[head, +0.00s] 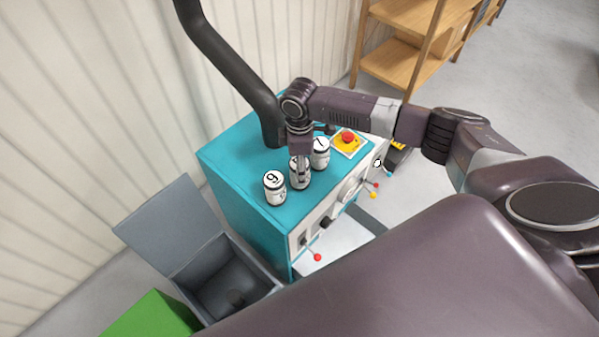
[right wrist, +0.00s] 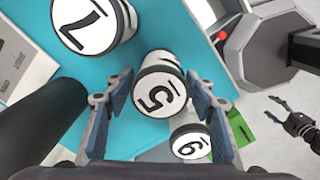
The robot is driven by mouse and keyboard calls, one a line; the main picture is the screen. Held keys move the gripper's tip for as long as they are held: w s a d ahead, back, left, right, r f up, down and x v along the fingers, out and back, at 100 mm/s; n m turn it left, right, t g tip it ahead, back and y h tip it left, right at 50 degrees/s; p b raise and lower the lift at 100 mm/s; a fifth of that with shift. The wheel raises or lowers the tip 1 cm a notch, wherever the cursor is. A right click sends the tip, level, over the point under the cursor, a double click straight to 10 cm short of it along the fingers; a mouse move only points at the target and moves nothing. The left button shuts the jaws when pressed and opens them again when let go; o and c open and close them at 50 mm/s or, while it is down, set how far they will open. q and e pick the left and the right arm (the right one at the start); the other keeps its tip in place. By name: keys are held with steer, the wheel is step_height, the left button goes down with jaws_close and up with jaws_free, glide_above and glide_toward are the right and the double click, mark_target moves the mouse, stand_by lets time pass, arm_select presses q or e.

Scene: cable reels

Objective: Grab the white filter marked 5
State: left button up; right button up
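The white filter marked 5 (right wrist: 158,92) stands upright on the teal cabinet top (head: 233,156), the middle of three filters in a row. In the head view, the middle filter (head: 299,178) is partly hidden by my right gripper (head: 301,174), which reaches down over it. In the right wrist view my right gripper (right wrist: 160,75) is open, one finger on each side of filter 5, with small gaps showing.
Filter 7 (right wrist: 90,25) and the filter marked 6 or 9 (head: 274,187) stand close on either side. A red button on a yellow box (head: 348,139), a thick black pipe (head: 235,72) and an open grey bin (head: 190,270) are nearby.

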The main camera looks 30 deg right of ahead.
steer(key=c, duration=0.8)
steer(key=shift+c, duration=0.2)
steer(key=shift+r, duration=0.15)
